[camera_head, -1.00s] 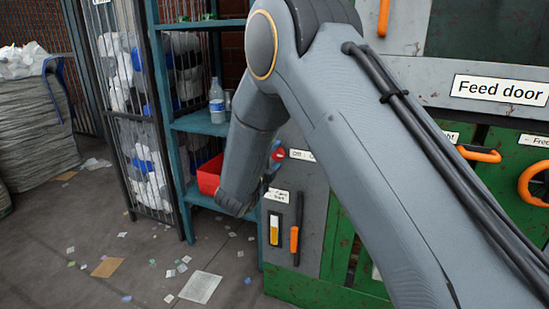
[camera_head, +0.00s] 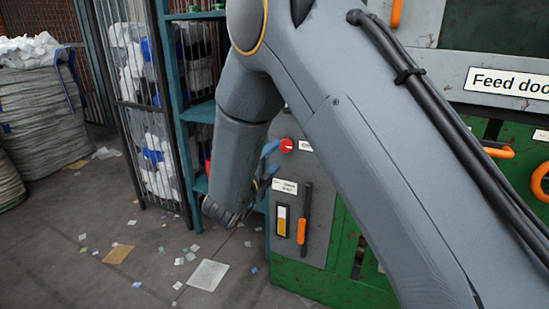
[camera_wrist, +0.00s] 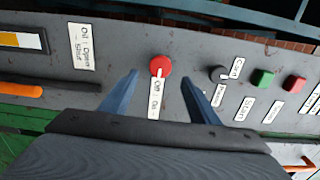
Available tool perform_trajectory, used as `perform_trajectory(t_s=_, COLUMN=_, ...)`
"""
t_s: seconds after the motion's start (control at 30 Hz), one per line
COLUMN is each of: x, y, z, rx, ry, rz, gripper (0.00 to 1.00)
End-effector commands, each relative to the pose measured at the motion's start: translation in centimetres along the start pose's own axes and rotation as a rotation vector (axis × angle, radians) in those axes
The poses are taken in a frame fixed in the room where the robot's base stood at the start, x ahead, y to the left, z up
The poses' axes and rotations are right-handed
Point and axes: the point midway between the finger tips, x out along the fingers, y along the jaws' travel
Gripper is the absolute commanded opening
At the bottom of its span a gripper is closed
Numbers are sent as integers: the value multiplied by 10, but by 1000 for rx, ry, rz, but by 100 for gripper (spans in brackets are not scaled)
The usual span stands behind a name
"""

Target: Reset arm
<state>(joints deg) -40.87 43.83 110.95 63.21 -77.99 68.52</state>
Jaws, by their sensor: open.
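My gripper (camera_wrist: 158,90) shows in the wrist view with its two blue fingers spread apart and nothing between them. It faces a grey control panel (camera_wrist: 130,45). A round red knob (camera_wrist: 160,66) with an Off/On label sits beyond and between the fingertips; I cannot tell how far off it is. In the head view my arm runs down from the upper right, and my gripper (camera_head: 270,163) shows partly behind the wrist, beside the red knob (camera_head: 287,145).
The panel also carries a black selector (camera_wrist: 218,73), a green button (camera_wrist: 262,79), a red button (camera_wrist: 294,83) and an orange-handled lever (camera_head: 302,231). A teal shelf (camera_head: 200,112) and wire cage (camera_head: 150,130) stand left. Paper scraps lie on the floor.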

Motion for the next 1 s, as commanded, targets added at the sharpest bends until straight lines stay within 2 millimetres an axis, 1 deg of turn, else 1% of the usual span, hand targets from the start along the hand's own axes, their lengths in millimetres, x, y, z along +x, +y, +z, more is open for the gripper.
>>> perform_trajectory(t_s=0.17, x=3, y=-2, z=1, rx=-17, ry=-21, rz=24, gripper=56)
perform_trajectory(t_s=0.27, x=8, y=-7, z=3, rx=-69, ry=-85, rz=90, gripper=56)
perform_trajectory(t_s=0.37, x=10, y=-12, z=6, rx=-169, ry=-202, rz=189, gripper=56)
perform_trajectory(t_s=0.47, x=0, y=-16, z=5, rx=-304, ry=-351, rz=291, gripper=56)
perform_trajectory(t_s=0.57, x=-18, y=-18, z=-4, rx=-452, ry=-506, rz=377, gripper=56)
perform_trajectory(t_s=0.63, x=-37, y=-18, z=-15, rx=-561, ry=-617, rz=431, gripper=56)
perform_trajectory(t_s=0.67, x=-46, y=-17, z=-21, rx=-609, ry=-665, rz=452, gripper=56)
perform_trajectory(t_s=0.77, x=-80, y=-15, z=-48, rx=-776, ry=-826, rz=517, gripper=56)
perform_trajectory(t_s=0.87, x=-119, y=-12, z=-84, rx=-944, ry=-984, rz=579, gripper=56)
perform_trajectory(t_s=0.9, x=-136, y=-11, z=-101, rx=-1009, ry=-1049, rz=603, gripper=56)
perform_trajectory(t_s=0.97, x=-160, y=-9, z=-127, rx=-1106, ry=-1143, rz=638, gripper=56)
perform_trajectory(t_s=1.0, x=-175, y=-8, z=-144, rx=-1165, ry=-1199, rz=658, gripper=56)
